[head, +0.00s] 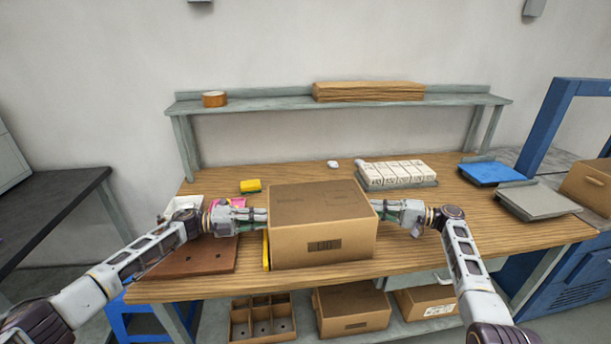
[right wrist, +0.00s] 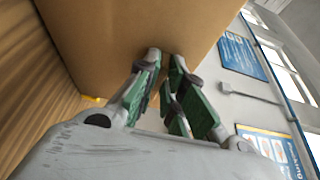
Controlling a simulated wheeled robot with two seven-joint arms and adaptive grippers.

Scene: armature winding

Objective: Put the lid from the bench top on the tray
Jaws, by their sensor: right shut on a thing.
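A large brown cardboard box-shaped piece (head: 322,240) is at the front middle of the bench, between my two grippers; I cannot tell if it is the lid. My left gripper (head: 262,214) is at its left side, and its finger opening is too small to judge. My right gripper (head: 382,210) is at its right side, shut on it. In the right wrist view, the right gripper (right wrist: 165,90) has its fingertips against the cardboard wall (right wrist: 130,30). A grey tray (head: 430,183) holding several white blocks (head: 397,172) stands behind to the right.
A brown board (head: 205,262) lies left of the cardboard piece. A yellow sponge (head: 250,186) and a small white item (head: 333,164) lie behind. Blue (head: 490,172) and grey (head: 535,200) flat trays are at the right. A raised shelf (head: 270,104) spans the back. Cartons (head: 350,308) are below.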

